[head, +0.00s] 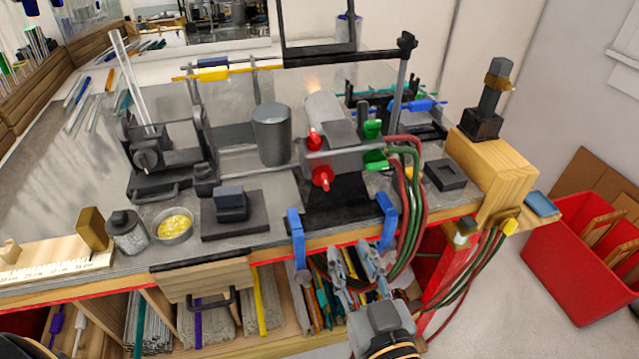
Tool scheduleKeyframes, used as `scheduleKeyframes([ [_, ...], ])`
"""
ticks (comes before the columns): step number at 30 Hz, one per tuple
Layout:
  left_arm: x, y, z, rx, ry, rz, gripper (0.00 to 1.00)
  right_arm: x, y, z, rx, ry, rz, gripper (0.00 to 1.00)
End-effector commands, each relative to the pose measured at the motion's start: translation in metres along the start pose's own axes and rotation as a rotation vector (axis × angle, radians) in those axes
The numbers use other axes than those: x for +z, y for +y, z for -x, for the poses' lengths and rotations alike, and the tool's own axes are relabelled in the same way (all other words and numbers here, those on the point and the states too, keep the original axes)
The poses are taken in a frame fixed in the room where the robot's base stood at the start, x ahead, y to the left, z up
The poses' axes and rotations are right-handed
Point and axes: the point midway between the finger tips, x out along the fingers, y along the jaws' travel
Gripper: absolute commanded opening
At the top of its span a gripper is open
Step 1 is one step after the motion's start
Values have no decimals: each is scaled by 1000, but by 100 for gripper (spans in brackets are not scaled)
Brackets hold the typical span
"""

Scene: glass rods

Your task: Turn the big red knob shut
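Two red knobs are on the grey torch body (330,152) at the middle of the bench. The lower, front one, which looks bigger, is the red knob (322,179); a smaller red knob (314,139) is above and behind it. A small orange flame glow shows at the torch's far end. My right gripper (354,254) is in front of the bench edge, below the red knobs and a little to their right. Its fingers are spread, with nothing held between them, and it is apart from the knob. My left gripper is not in view.
Two green knobs (376,160) are right of the red ones. Red and green hoses (414,205) loop over the bench edge beside my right gripper. Blue clamps (297,238) grip the edge. A grey cylinder (272,134) stands left of the torch; a wooden block (497,165) stands right.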

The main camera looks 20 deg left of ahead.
Motion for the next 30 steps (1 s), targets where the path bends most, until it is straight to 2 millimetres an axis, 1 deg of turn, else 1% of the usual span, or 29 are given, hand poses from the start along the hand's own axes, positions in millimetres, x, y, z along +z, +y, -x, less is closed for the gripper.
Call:
scheduleKeyframes([
  [1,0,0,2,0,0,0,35,-9,-1,2,-2,13,-2,35],
  [3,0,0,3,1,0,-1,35,-14,-1,0,-2,21,-3,35],
  [5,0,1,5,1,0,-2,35,-14,-1,-5,-2,22,-4,35],
  [8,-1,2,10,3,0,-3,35,-16,-1,-19,-2,21,-3,35],
  [15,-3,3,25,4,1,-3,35,-17,-1,-69,-2,20,-3,35],
  [21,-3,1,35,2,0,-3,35,-17,-1,-106,-2,19,-4,35],
  [25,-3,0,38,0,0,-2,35,-16,-1,-122,-2,19,-5,35],
  [30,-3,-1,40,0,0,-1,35,-15,-1,-133,-2,19,-4,35],
])
